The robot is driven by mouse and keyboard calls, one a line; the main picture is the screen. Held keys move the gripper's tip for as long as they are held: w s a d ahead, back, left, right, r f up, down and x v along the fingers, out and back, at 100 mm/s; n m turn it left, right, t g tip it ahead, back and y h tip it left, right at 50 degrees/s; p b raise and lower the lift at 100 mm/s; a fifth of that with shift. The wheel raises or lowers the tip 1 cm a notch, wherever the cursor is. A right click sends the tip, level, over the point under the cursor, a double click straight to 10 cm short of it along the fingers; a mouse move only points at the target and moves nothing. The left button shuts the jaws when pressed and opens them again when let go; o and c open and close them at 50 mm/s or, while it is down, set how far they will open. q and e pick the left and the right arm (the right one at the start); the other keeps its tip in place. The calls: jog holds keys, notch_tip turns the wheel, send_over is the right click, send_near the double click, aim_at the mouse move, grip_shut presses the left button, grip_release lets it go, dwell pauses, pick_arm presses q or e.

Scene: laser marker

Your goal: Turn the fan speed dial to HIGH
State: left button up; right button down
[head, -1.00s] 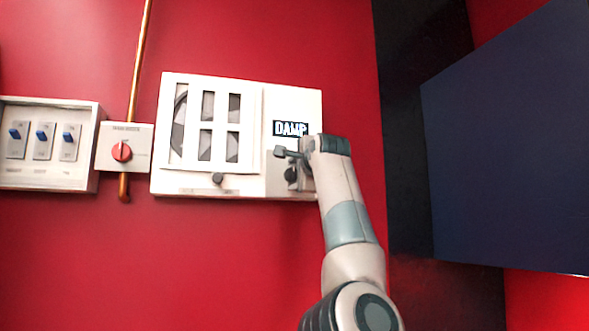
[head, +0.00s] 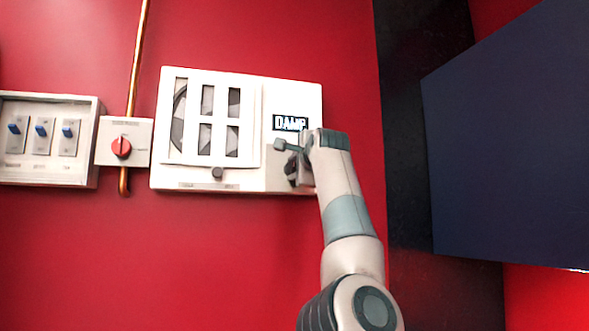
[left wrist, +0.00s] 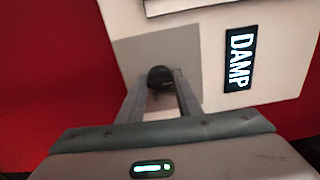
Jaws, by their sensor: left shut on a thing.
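The fan unit (head: 276,95) is a white wall panel with a slotted grille and a small display (head: 290,123) reading DAMP. A dark round dial (head: 290,168) sits below the display, partly hidden by my gripper. In the left wrist view the dial (left wrist: 160,74) is between my fingertips, on a grey plate, with the display (left wrist: 240,58) to its right. My left gripper (head: 301,173) is shut on the dial; its fingers also show in the left wrist view (left wrist: 161,88). The dial's pointer and markings cannot be read. My right gripper is not in view.
A small dark knob (head: 217,173) sits under the grille. To the left are a red rotary switch (head: 121,147) and a box of blue toggle switches (head: 42,135). A dark blue panel (head: 510,150) stands at the right. The red wall below is clear.

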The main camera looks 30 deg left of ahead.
pick_arm(q)
jog(key=shift+f, duration=0.1)
jog(key=m, duration=0.5)
jog(key=m+b, duration=0.1)
jog(key=m, duration=0.5)
jog(key=shift+w+f, duration=0.1)
jog(key=shift+f, duration=0.05)
jog(key=m+b, duration=0.1)
jog(key=m, duration=0.4)
jog(key=shift+m+b, duration=0.4)
jog(key=m+b, duration=0.1)
jog(key=m, duration=0.5)
jog(key=shift+b, duration=0.3)
jog(key=shift+m, duration=0.5)
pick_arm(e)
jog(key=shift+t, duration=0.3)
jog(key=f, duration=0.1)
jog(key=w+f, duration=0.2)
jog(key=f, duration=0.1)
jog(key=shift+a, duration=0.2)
